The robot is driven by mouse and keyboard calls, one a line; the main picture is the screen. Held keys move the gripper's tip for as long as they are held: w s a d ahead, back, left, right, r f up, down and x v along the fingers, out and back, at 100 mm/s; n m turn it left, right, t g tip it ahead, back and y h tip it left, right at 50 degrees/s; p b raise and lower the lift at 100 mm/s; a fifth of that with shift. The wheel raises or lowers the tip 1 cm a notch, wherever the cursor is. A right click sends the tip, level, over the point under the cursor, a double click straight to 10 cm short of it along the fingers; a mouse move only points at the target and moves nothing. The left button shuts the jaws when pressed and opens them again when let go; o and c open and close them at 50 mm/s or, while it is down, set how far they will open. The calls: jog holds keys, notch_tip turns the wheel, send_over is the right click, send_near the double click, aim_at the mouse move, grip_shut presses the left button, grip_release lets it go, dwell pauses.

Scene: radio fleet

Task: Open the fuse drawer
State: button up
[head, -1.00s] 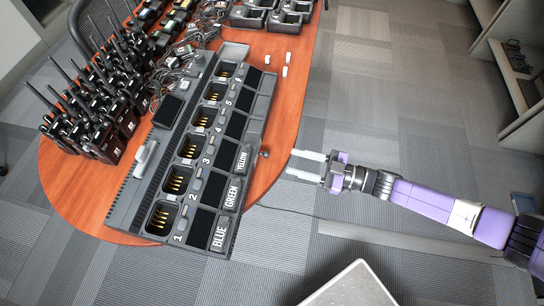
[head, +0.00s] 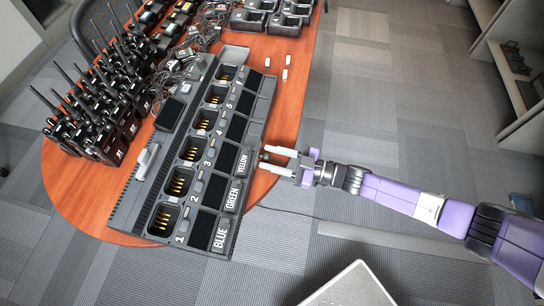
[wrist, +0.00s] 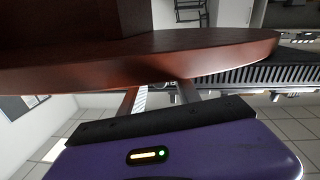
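The charger unit (head: 140,205) stands on the orange-brown table, with a row of numbered slots and label plates reading BLUE, GREEN and YELLOW. A small dark knob (head: 263,157) sticks out from its right side near the YELLOW plate; I take it as the fuse drawer's handle, and the drawer looks closed. My gripper (head: 264,158) is open, its two pale fingers apart with their tips on either side of the knob. Contact cannot be told. In the wrist view the parted fingers (wrist: 158,97) show, but the knob does not; the charger's ribbed side (wrist: 255,76) appears beyond.
The table edge (head: 283,163) runs under my gripper. Three small white pieces (head: 287,59) lie on the table at the back. Several radios (head: 95,125) stand left of the charger, and tangled cables (head: 185,60) lie behind.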

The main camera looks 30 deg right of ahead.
grip_shut()
dwell(1.2)
